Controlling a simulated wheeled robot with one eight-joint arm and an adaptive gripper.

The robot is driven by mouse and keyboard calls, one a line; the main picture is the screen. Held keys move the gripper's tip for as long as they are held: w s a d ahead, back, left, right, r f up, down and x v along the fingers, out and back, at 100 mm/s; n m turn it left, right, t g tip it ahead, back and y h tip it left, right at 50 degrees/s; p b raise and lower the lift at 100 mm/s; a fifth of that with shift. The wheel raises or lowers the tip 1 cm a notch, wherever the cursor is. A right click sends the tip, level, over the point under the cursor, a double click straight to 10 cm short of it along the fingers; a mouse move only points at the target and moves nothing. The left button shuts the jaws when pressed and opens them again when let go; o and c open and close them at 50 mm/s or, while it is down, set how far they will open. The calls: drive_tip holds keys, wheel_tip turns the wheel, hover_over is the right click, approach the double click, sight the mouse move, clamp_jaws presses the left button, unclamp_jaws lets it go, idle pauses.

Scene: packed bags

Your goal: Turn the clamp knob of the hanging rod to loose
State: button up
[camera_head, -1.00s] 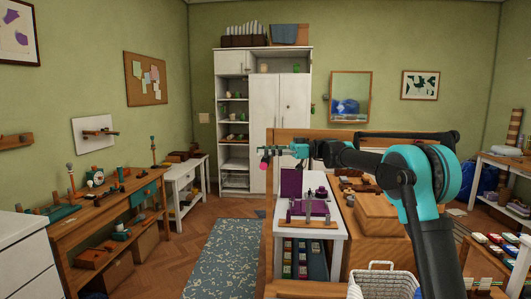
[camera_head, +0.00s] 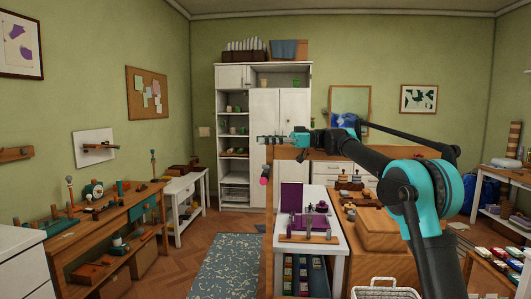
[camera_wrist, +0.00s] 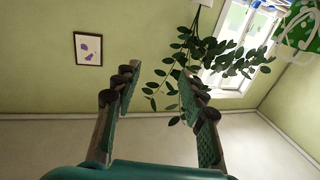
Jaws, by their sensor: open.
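My gripper (camera_head: 264,140) is at the end of the outstretched arm, in front of the white cabinet in the head view. In the wrist view my gripper (camera_wrist: 160,92) is open, with nothing between its fingers. A small pink knob-like thing (camera_head: 264,181) stands below my gripper in the head view, at the left edge of a wooden panel. It may be the clamp knob, but it is too small to be sure, and no hanging rod shows clearly. Knob and rod are not seen in the wrist view.
A white table (camera_head: 328,254) with purple fixtures stands below the arm, beside a wooden box (camera_head: 382,231). A workbench (camera_head: 98,238) lines the left wall. A blue rug (camera_head: 222,262) covers open floor. The wrist view shows a hanging plant (camera_wrist: 215,52) and a window.

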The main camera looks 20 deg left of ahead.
drive_tip(key=shift+r, duration=0.3)
drive_tip(key=s+m+t, duration=0.1)
drive_tip(key=t, duration=0.1)
drive_tip(key=m+t+h, duration=0.2)
drive_tip(key=m+t, duration=1.1)
drive_tip(key=t, duration=0.5)
approach(268, 167)
drive_tip(key=x, duration=1.1)
drive_tip(key=shift+a, duration=0.15)
drive_tip(key=shift+n, duration=0.3)
clamp_jaws()
